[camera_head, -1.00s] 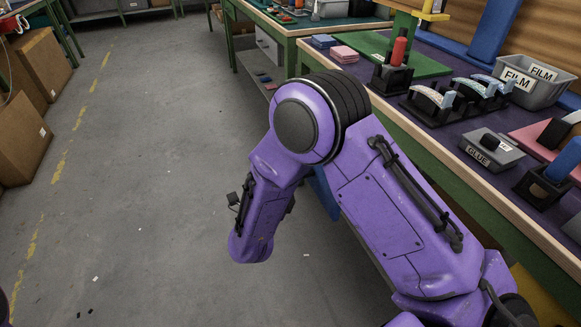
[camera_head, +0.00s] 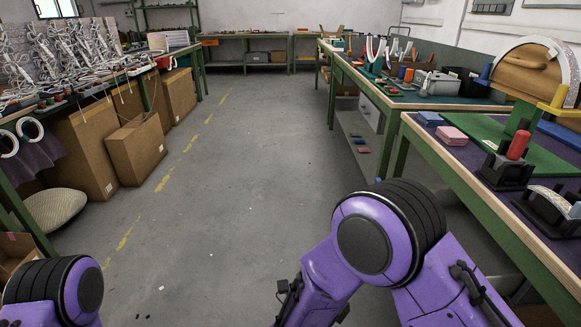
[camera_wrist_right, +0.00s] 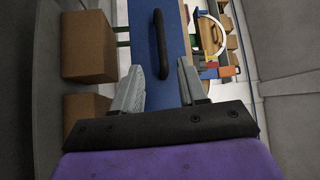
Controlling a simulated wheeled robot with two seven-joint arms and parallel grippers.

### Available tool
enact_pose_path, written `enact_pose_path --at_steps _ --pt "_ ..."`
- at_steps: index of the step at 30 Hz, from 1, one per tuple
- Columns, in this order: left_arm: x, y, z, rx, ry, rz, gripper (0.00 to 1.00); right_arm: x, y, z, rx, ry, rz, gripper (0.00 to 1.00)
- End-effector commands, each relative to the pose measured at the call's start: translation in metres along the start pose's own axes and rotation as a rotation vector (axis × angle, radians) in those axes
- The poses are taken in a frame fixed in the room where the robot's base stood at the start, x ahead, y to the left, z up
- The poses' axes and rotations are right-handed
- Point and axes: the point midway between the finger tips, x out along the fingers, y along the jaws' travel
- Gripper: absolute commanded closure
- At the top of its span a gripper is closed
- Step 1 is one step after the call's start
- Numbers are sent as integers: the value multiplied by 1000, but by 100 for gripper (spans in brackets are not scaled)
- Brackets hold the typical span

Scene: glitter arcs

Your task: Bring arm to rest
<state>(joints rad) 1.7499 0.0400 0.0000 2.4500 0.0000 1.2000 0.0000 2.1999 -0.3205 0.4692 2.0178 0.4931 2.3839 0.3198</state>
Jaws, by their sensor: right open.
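My right arm (camera_head: 370,245) is purple with black joints and is folded at the lower right of the head view, beside the right-hand workbench. Its gripper is out of the head view. In the right wrist view my right gripper (camera_wrist_right: 163,88) has its two grey fingers apart, with nothing seen between them. A blue panel with a black handle (camera_wrist_right: 160,45) shows beyond the fingertips. Part of my left arm (camera_head: 55,290) shows at the lower left of the head view; its gripper is not seen.
The right-hand workbench (camera_head: 483,205) holds a green mat, pink and blue stacks, a red-handled tool and a wooden arc form. Cardboard boxes (camera_head: 135,150) stand by the left bench, which is heaped with white arcs. The grey floor aisle (camera_head: 245,150) between them is clear.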

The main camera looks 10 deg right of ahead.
Motion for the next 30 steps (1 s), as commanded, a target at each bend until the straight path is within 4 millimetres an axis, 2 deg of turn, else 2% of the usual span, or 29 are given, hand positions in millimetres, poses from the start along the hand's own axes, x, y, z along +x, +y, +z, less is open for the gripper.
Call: enact_pose_path --at_steps 2,4,5,6,8,9,12,15,18,23,24,25,30 --pt "0 0 0 0 0 0 24 -1 6 18 -94 -113 17 58" --pt "0 0 0 0 0 0 24 0 23 38 -284 -305 27 58" --pt "0 0 0 0 0 0 24 1 39 42 -397 -402 39 58" --pt "0 0 0 0 0 0 24 0 71 40 -570 -541 70 58" --pt "0 0 0 0 0 0 24 -9 126 22 -817 -740 139 58" --pt "0 0 0 0 0 0 24 -16 155 5 -939 -843 186 58" --pt "0 0 0 0 0 0 24 -37 210 -44 -1152 -1038 303 58" --pt "0 0 0 0 0 0 24 -57 247 -93 -1285 -1170 416 58" --pt "0 0 0 0 0 0 24 -73 270 -140 -1366 -1249 529 58" --pt "0 0 0 0 0 0 24 -92 299 -214 -1434 -1258 722 58" --pt "-21 -2 -8 0 -1 0 24 -91 277 -217 -1435 -1264 721 58" --pt "-33 -3 -13 0 -1 0 24 -88 263 -217 -1433 -1262 715 58" --pt "-84 -8 -35 0 0 0 24 -81 209 -225 -1432 -1260 712 58"
